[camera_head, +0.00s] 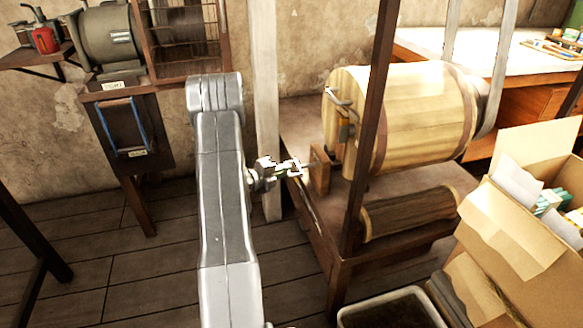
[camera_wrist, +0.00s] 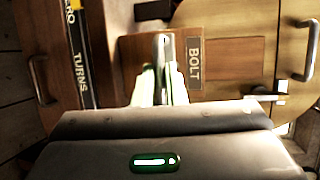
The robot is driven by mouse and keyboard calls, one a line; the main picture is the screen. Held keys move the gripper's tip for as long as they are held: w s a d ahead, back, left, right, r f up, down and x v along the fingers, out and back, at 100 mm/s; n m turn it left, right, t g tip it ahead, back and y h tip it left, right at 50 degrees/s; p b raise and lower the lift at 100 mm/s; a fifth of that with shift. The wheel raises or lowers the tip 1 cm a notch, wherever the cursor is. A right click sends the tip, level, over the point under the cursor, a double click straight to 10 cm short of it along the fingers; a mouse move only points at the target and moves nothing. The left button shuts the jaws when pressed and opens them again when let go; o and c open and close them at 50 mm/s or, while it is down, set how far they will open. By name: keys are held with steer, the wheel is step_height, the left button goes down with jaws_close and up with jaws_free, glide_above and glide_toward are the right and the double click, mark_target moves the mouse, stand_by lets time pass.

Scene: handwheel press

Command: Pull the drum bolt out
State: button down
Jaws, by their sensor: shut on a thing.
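The wooden drum (camera_head: 415,115) lies on its side on a wooden stand, and its round end face shows in the wrist view (camera_wrist: 245,30). A small wooden block with a "BOLT" label (camera_wrist: 195,65) sits at the drum's end; the block also shows in the head view (camera_head: 320,170). My gripper (camera_head: 294,168) is at this block, its two pale fingers (camera_wrist: 160,88) shut on the grey metal bolt (camera_wrist: 161,48), which stands between the fingertips. How far the bolt reaches into the block or drum is hidden.
A "TURNS" strip (camera_wrist: 80,60) is left of the block. A dark wooden post (camera_head: 368,120) stands in front of the drum. An open cardboard box (camera_head: 510,225) is at the right. Floor (camera_head: 120,270) is clear at left.

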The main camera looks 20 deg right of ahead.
steer(key=shift+a, duration=0.15)
steer(key=c, duration=1.5)
jaws_free()
steer(key=shift+a, duration=0.15)
steer(key=p+v, duration=0.3)
steer(key=v, duration=1)
steer(key=shift+a+p, duration=0.35)
steer(key=shift+a, duration=0.05)
